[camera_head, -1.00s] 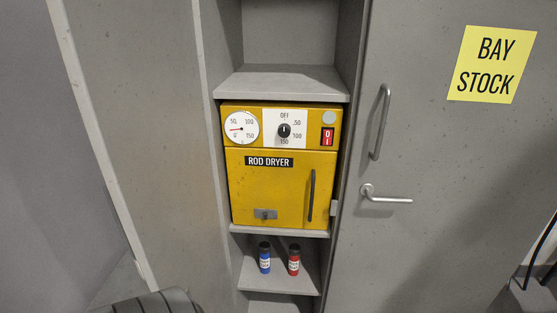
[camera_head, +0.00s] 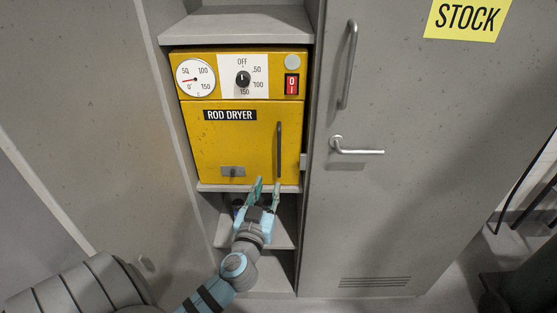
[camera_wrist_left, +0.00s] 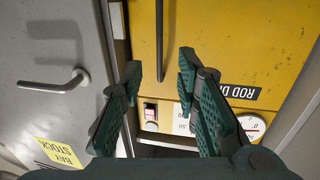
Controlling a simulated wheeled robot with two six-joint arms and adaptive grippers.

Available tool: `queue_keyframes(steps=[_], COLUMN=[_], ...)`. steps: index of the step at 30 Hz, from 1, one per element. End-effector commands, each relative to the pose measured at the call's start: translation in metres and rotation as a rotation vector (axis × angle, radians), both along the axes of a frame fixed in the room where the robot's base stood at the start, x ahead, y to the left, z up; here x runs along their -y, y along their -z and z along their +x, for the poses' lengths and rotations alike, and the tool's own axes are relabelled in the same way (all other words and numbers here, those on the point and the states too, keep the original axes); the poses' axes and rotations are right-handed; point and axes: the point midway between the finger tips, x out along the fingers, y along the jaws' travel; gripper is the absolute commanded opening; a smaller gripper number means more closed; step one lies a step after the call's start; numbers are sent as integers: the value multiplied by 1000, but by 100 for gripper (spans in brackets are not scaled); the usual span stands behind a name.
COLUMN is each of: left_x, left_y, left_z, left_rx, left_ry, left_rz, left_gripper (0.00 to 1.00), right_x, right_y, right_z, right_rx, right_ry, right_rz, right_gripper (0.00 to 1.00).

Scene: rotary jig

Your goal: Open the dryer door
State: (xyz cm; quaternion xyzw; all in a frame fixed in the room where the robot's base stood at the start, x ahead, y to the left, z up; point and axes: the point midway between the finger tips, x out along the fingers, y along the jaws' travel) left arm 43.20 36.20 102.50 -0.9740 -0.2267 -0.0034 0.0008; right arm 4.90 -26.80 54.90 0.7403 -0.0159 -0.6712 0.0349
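The yellow rod dryer sits on a shelf in a grey cabinet. Its door (camera_head: 225,142) looks closed and carries a dark vertical bar handle (camera_head: 280,150) near its right edge and a small grey latch plate (camera_head: 233,171) low down. My left gripper (camera_head: 265,188) is open and empty, just below the handle's lower end in the head view. In the left wrist view, turned upside down, the handle (camera_wrist_left: 159,40) stands beyond and between the open fingers (camera_wrist_left: 158,75), apart from them. My right gripper is not in view.
A dial gauge (camera_head: 195,78), a knob (camera_head: 243,79) and a red switch (camera_head: 291,84) sit above the door. To the right, a grey locker door has a lever handle (camera_head: 355,147) and a tall bar handle (camera_head: 348,65). The lower shelf is partly hidden by my gripper.

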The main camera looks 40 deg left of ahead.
Motion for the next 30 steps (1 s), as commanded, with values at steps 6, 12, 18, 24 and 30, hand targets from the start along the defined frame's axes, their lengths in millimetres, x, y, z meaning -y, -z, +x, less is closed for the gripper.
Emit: queue_keyframes(steps=[6,12,18,24,30], left_x=[-23,-47,-57,-58,-58], left_y=[-4,-2,0,1,1], left_z=[50,99,120,122,122], left_rx=[-2,-4,-4,-6,-6], left_ry=[1,1,3,4,4], left_rz=[1,-1,-1,-2,-2], left_gripper=[29,29,29,29,8], right_x=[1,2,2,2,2], right_y=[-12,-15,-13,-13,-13], right_z=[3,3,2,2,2], right_rx=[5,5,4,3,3], right_ry=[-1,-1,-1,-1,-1], right_rz=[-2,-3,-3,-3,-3], right_gripper=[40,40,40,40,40])
